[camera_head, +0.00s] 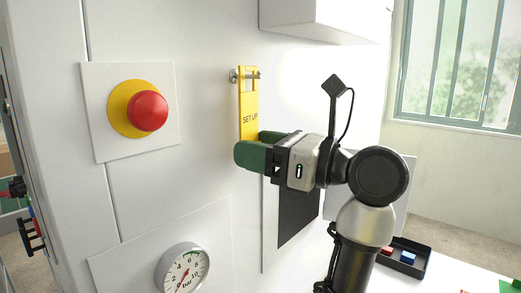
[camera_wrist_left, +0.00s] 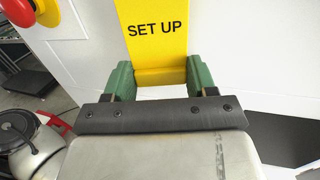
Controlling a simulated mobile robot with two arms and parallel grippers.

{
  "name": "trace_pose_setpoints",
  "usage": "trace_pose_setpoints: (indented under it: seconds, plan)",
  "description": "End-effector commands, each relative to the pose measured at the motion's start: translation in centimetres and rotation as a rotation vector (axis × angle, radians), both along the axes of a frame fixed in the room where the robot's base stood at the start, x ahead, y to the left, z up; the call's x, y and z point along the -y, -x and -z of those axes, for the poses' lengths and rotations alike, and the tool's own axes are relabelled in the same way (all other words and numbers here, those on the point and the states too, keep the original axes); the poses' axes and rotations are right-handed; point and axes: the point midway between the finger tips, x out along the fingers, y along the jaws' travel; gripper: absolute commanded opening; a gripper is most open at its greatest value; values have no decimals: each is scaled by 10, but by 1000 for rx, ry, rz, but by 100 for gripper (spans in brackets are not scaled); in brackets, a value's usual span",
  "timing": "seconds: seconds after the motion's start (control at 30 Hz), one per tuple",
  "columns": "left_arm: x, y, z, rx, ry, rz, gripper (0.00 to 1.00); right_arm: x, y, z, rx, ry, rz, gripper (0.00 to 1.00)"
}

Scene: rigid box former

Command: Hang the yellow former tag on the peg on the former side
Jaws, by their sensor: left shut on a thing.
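The yellow tag (camera_head: 248,108), marked SET UP, is upright against the white former side. Its top, with a pale opening, is at the metal peg (camera_head: 235,76); the peg's shaft crosses the tag's top, but I cannot tell for sure whether it passes through the opening. My left gripper (camera_head: 258,148) is shut on the tag's lower end with its green fingers. In the left wrist view the tag (camera_wrist_left: 155,45) sits between the two green fingers (camera_wrist_left: 160,80); the peg is out of that view. My right gripper is not in view.
A red emergency button (camera_head: 148,110) on a yellow ring is left of the tag. A pressure gauge (camera_head: 183,268) is below it. A white box (camera_head: 325,18) juts out above. A dark tray (camera_head: 403,258) with small blocks is at lower right.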

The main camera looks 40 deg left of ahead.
Motion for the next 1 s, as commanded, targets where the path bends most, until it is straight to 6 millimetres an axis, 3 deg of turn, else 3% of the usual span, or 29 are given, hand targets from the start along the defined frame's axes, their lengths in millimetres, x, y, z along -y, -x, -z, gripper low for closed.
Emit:
trace_pose_setpoints:
  seconds: [0.47, 0.5, 0.67, 1.0]
  plan:
    - [0, 0, -1, 0, -1, -1, 34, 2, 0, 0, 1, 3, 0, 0]
    - [0, 0, -1, 0, -1, -1, 60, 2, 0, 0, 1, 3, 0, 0]
    - [0, 0, -1, 0, -1, -1, 84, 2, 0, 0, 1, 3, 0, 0]
    - [0, 0, 0, 0, -1, -1, 86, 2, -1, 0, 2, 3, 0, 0]
